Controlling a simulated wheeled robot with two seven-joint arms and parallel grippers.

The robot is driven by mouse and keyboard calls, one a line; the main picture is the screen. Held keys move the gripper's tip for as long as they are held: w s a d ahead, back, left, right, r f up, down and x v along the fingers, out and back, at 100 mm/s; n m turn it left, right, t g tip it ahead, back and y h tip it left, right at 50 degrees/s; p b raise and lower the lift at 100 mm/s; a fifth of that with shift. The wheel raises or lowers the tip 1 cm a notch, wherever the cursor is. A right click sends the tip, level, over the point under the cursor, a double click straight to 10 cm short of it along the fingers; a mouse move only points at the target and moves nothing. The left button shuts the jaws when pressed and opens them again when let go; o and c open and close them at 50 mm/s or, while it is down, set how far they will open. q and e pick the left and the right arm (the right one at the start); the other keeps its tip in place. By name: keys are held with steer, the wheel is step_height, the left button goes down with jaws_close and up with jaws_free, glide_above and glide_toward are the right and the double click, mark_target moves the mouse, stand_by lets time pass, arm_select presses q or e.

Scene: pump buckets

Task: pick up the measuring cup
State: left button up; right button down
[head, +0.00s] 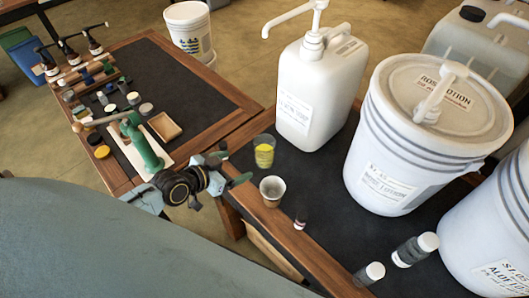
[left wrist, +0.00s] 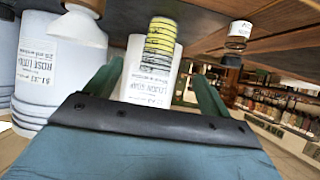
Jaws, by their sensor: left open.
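The measuring cup (head: 264,152) is a clear cup with yellow markings. It stands on the dark top of the right-hand table, near its left edge. In the left wrist view the measuring cup (left wrist: 160,42) shows ahead of my fingers, in front of a white jug. My left gripper (head: 232,168) is open and empty, just left of the measuring cup and apart from it. Its green fingers (left wrist: 155,85) show on both sides of the cup's line in the left wrist view. My right gripper is not in view.
A small pale cup (head: 272,191) stands close in front of the measuring cup. A white pump jug (head: 320,95) stands behind it, and a large white pump bucket (head: 385,155) to the right. Small dark bottles (head: 415,249) are near the front. A green tool (head: 140,143) stands left.

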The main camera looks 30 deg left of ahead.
mark_target(257, 156)
arm_select(q)
steer(key=b+x, duration=0.1)
steer(key=x, duration=0.7)
steer(key=shift+w, duration=0.1)
steer(key=b+x, duration=0.1)
steer(key=x, duration=0.3)
steer(key=shift+w+d+f, duration=0.15)
steer(key=shift+w, duration=0.15)
steer(key=c, duration=1.2)
steer(key=shift+o, duration=0.2)
